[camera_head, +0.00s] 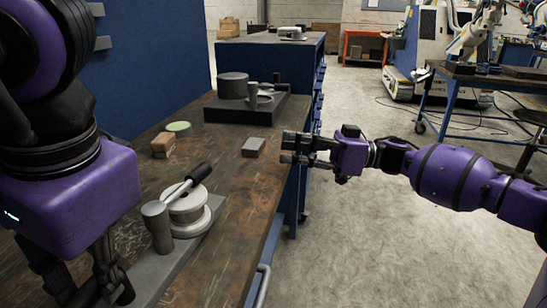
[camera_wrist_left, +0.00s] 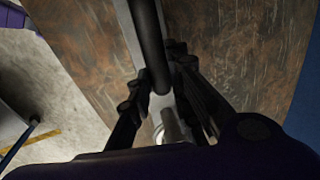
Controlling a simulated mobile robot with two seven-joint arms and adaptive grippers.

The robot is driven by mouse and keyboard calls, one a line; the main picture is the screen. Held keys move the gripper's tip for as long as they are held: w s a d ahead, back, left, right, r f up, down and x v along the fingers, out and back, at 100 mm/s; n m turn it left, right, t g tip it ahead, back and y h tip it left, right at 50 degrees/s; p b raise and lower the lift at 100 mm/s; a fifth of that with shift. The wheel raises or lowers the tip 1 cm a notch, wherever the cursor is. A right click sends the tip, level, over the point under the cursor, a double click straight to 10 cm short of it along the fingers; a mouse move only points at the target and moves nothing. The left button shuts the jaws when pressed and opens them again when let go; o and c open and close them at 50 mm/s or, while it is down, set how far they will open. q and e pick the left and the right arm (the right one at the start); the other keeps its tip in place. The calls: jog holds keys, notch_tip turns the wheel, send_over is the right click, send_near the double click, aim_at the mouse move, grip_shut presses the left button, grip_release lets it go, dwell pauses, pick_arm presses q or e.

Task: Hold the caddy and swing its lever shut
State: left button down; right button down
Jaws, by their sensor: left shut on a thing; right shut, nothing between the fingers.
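The caddy has a grey base plate (camera_head: 172,262) on the near bench, with a grey post (camera_head: 157,228) and pale stacked discs (camera_head: 188,208). Its lever (camera_head: 198,173) has a black grip and slants up to the right above the discs. My left gripper (camera_head: 105,285) is low at the left, beside the base plate's near end. In the left wrist view its fingers (camera_wrist_left: 158,95) are shut on a dark round bar (camera_wrist_left: 148,35), over a grey strip of plate. My arm hides part of the caddy. My right gripper (camera_head: 289,148) is shut and empty, right of the caddy, near the bench edge.
A small grey block (camera_head: 253,146) lies left of my right gripper. A cardboard box (camera_head: 163,145) and a green-topped disc (camera_head: 179,128) sit behind the caddy. A dark tray (camera_head: 232,115) with cylinders stands further back. The bench top between caddy and block is clear.

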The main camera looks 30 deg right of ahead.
jog(key=d+f+m+t+h, duration=0.2)
jog(key=d+f, duration=0.3)
jog(key=d, duration=0.1)
jog(key=shift+m+t+h, duration=0.4)
jog(key=shift+w, duration=0.1)
pick_arm(q)
jog(key=c, duration=1.5)
grip_release()
jog(key=shift+c, duration=0.2)
